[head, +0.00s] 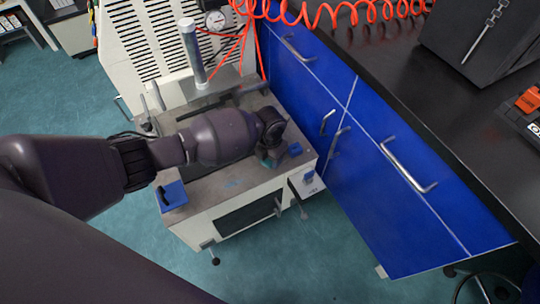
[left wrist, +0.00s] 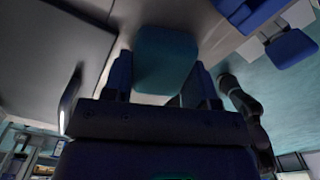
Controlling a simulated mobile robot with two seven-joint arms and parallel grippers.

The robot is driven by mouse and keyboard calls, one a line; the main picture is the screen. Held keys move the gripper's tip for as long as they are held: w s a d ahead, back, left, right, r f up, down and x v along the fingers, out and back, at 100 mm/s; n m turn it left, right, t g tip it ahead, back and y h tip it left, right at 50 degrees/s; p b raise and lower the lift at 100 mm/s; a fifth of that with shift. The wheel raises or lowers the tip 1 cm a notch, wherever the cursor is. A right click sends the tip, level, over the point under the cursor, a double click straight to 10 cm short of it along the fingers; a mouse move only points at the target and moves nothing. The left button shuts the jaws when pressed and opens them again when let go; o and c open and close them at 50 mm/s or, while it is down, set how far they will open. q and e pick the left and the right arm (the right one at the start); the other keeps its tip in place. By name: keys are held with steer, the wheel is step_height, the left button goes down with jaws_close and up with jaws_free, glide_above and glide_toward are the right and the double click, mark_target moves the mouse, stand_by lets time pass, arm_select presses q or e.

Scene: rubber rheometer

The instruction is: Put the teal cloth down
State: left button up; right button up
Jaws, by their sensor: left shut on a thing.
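The teal cloth (left wrist: 165,60) shows in the left wrist view as a small rounded piece between the two blue fingers of my left gripper (left wrist: 162,80). The gripper is shut on it. In the head view my left gripper (head: 271,152) is over the top of the pale machine, near its right front corner. Only a small bit of the teal cloth (head: 267,162) shows there, partly hidden by my wrist. I cannot tell whether the cloth touches the machine top. My right gripper is not in view.
The rheometer (head: 235,195) has a metal cylinder (head: 193,52) standing at its back and a blue block (head: 171,195) at its left front corner. Blue cabinets (head: 375,170) with a dark worktop (head: 480,130) stand close on the right. Orange coiled hose (head: 330,14) hangs behind.

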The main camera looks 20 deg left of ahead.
arm_select(q)
steer(key=shift+f, duration=0.3)
steer(key=o, duration=0.6)
steer(key=shift+r, duration=0.1)
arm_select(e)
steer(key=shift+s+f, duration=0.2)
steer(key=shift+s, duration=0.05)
arm_select(q)
steer(key=shift+r, duration=0.15)
steer(key=r, duration=0.2)
steer(key=r+p, duration=0.1)
steer(key=r, duration=0.1)
steer(key=shift+w, duration=0.2)
steer(key=shift+s+r+p, duration=0.15)
steer(key=shift+r+p, duration=0.55)
steer(key=shift+r, duration=1.3)
steer(key=shift+s+r+p, duration=0.1)
steer(key=shift+r+p, duration=0.6)
steer(key=shift+r, duration=1.3)
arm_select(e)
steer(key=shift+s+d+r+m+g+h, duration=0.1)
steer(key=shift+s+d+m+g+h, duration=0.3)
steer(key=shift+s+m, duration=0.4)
